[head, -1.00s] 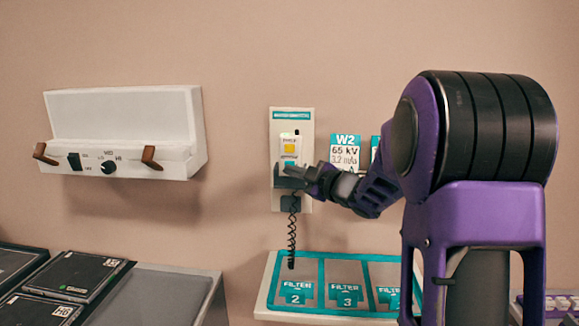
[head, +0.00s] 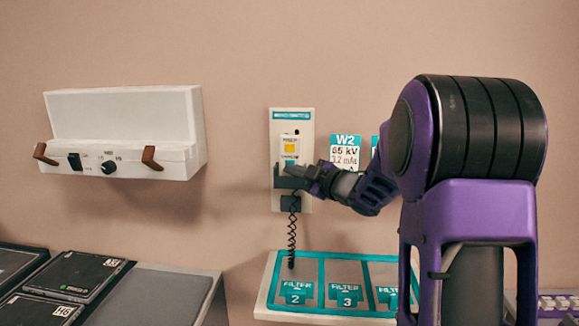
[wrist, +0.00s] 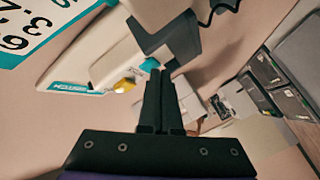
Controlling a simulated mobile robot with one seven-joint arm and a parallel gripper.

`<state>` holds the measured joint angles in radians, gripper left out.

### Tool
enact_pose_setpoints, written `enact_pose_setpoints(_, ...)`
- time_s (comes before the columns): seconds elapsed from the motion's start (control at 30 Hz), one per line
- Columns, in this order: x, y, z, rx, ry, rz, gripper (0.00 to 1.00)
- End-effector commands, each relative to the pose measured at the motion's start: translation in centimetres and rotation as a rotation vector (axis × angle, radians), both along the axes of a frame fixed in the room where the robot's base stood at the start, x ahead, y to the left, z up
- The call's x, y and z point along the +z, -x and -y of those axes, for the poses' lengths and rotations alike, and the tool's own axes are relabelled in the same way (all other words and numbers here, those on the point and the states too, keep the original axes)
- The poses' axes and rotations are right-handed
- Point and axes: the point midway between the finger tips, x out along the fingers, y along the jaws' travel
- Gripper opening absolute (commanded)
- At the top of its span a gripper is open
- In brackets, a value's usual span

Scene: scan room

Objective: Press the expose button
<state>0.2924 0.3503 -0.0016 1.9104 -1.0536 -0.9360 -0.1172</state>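The white handset (head: 299,147) hangs upright on a pale wall plate (head: 308,185). It has a yellow button (head: 289,147) on top and a teal button (head: 290,162) below, with small labels I cannot read surely. The yellow button also shows in the wrist view (wrist: 125,85), and part of the teal one (wrist: 148,65) shows by my fingertips. My gripper (head: 285,169) is shut and empty, its fingers together in the wrist view (wrist: 160,74). The fingertips are at the teal button's lower edge in the head view; I cannot tell whether they touch it.
A dark cradle (head: 291,202) and coiled cord (head: 291,240) are under the handset. A W2 card (head: 345,152) is on the wall to the right. A filter tray (head: 321,310) lies below. A white control box (head: 120,125) is at left, above dark cassettes (head: 75,273).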

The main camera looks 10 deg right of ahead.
Motion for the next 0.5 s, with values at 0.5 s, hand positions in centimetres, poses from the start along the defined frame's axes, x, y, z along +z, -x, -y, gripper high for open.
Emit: enact_pose_setpoints(0.5, -0.1, 1.4, -0.4, -0.001, 0.000, -0.001, 0.00)
